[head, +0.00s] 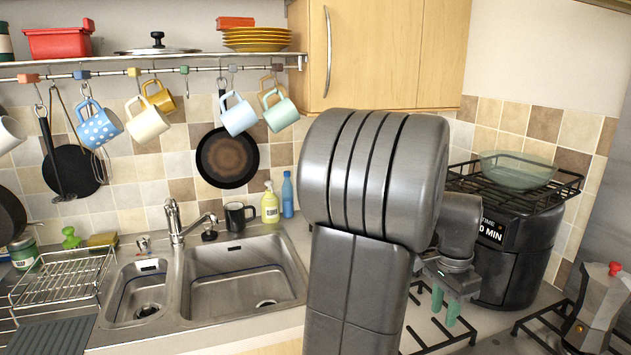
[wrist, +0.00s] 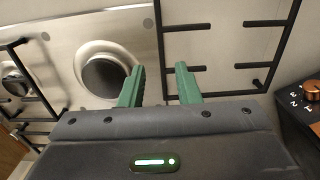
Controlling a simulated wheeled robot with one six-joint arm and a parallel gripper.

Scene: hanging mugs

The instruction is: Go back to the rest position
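My gripper (head: 445,306) hangs over the stove at the right in the head view, fingers pointing down, partly beside my large grey arm. In the wrist view its two green fingertips (wrist: 160,82) stand apart with nothing between them. Below them is the stove top with a round burner (wrist: 104,72) and a black pan grate (wrist: 222,68). The gripper's height above the stove is hard to tell.
A black cooker (head: 515,245) with a wire rack and glass bowl (head: 517,170) stands close to my gripper. A moka pot (head: 597,305) is at the far right. Mugs, such as a light blue one (head: 238,116), hang from the rail. A black mug (head: 238,216) stands behind the sink.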

